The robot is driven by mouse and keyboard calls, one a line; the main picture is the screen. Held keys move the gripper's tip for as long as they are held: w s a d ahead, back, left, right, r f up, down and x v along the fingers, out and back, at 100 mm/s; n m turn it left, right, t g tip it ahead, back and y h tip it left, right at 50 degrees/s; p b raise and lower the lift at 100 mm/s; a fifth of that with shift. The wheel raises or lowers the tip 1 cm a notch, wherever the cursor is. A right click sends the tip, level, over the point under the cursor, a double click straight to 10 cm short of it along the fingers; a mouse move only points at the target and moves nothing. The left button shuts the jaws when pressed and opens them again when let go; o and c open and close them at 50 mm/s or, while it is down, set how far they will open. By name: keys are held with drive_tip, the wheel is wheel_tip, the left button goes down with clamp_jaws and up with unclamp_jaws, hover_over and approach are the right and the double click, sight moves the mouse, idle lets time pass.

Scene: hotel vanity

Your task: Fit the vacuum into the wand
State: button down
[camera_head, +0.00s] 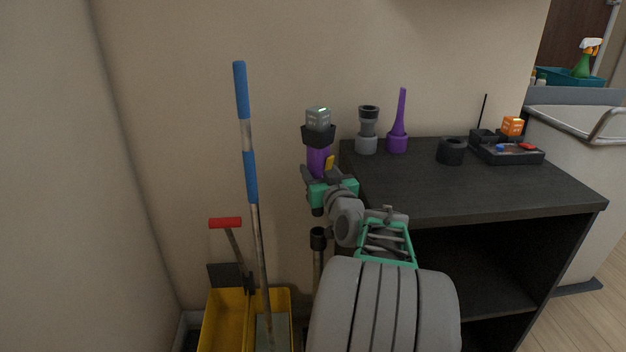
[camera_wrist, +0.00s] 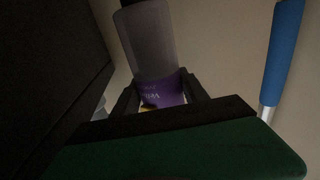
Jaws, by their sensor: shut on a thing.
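The vacuum (camera_head: 318,157) is a handheld unit with a purple body, a black collar and a grey block on top. My gripper (camera_head: 322,178) is shut around its purple part and holds it upright, left of the shelf top. A short dark end shows below the gripper. The wand (camera_head: 318,240) stands upright below, with a black top end on a metallic tube. A gap shows between the vacuum's lower end and the wand's top. In the wrist view, the vacuum's purple band and grey section (camera_wrist: 148,45) show between the fingers (camera_wrist: 163,98). The wand is not seen there.
The dark shelf unit (camera_head: 470,187) bears a grey nozzle (camera_head: 367,130), a purple nozzle (camera_head: 397,140), a black cup-like piece (camera_head: 451,151) and a tray (camera_head: 510,153). A blue-handled mop (camera_head: 242,92) and a yellow bucket (camera_head: 222,325) stand at left, close to the wand.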

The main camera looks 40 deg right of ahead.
drive_tip(key=shift+d+f+b, duration=0.1)
drive_tip(key=shift+f+b, duration=0.65)
drive_tip(key=shift+f, duration=1.1)
drive_tip(key=shift+s+f+b, duration=0.15)
drive_tip(key=shift+f+b, duration=0.4)
drive_tip(key=shift+b, duration=0.65)
